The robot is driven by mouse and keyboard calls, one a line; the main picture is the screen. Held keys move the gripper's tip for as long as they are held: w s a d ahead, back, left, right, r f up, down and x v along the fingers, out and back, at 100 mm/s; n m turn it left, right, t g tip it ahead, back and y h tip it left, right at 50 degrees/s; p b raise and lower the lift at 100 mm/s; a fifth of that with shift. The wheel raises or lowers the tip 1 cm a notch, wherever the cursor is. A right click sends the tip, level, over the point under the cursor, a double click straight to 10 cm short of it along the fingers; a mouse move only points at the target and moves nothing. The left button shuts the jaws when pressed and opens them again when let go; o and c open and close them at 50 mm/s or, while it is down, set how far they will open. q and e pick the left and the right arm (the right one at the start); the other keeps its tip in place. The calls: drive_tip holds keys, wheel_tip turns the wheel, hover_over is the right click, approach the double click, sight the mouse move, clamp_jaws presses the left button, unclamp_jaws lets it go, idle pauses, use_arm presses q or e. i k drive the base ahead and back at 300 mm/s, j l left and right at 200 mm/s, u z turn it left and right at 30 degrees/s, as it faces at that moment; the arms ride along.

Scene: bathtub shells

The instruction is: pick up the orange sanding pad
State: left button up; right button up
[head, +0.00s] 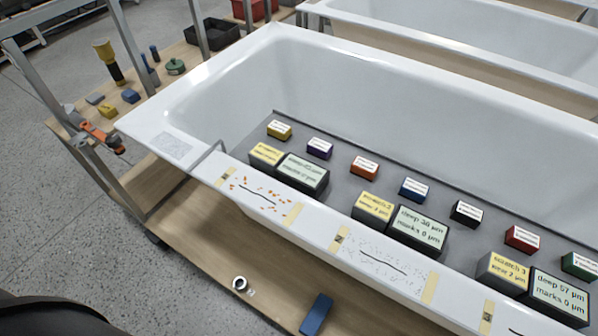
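The orange pad (364,167) is a small block with a white label on top. It lies on the grey mat (331,149) inside the white bathtub shell, in a row of similar labelled blocks. It sits between the purple block (319,148) and the blue block (414,189), apart from both. The label text is too small to read. Neither of my grippers is in view.
Yellow (279,130), black (466,214), red (521,238) and green (580,265) blocks share the row. Display boxes (419,229) stand in front, near the tub rim (330,222). A blue block (316,314) lies on the wooden board below. Tools, including an orange one (99,134), lie left.

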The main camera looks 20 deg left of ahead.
sight(361, 167)
drive_tip(key=k+j+u, duration=0.1)
drive_tip(key=u, duration=0.3)
drive_tip(key=k+j+u, duration=0.1)
drive_tip(key=u, duration=0.3)
drive_tip(key=k+j+u, duration=0.2)
drive_tip(key=u, duration=0.25)
